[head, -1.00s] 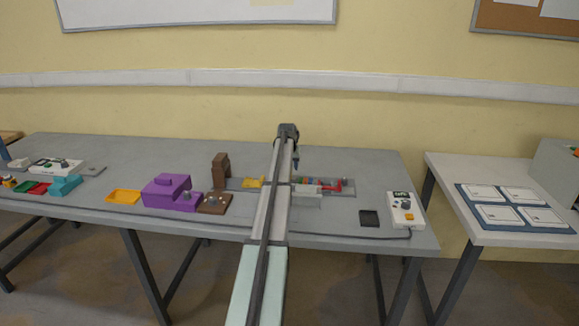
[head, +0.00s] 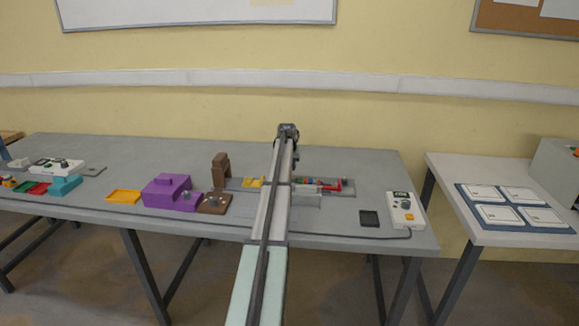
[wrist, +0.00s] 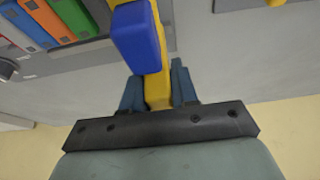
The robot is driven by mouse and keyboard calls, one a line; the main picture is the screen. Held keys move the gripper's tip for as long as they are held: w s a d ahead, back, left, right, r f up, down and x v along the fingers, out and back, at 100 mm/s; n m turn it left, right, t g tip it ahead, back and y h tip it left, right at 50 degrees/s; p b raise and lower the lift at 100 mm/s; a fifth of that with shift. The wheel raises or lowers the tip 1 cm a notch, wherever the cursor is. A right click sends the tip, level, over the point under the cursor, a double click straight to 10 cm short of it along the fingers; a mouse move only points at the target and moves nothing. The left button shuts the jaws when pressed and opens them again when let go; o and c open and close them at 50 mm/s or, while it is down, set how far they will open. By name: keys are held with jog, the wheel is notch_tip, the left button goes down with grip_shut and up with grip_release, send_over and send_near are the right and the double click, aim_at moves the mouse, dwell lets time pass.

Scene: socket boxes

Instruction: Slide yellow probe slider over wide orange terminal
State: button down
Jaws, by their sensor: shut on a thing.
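My gripper (wrist: 157,84) is shut on the yellow probe slider (wrist: 158,92), with one dark blue finger on each side of its yellow stem. A blue block (wrist: 138,38) sits against the yellow stem, higher in the wrist view. The orange terminal (wrist: 36,24) is at the upper left of the wrist view, in a row between a blue terminal (wrist: 14,36) and a green one (wrist: 43,10). The slider is to the right of this row and apart from it. In the head view my arm hides the gripper and the slider.
In the head view, a red part (head: 332,187) lies at the right of the terminal row. A brown upright block (head: 221,165) and a yellow piece (head: 253,182) stand left of my arm. A purple stepped block (head: 168,192) is farther left.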

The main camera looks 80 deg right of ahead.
jog(key=shift+s, duration=0.1)
jog(key=s, duration=0.7)
jog(key=shift+s, duration=0.2)
jog(key=c, duration=1)
grip_release()
jog(key=shift+o, duration=0.2)
jog(key=v, duration=1.4)
jog(key=shift+w+f, duration=0.15)
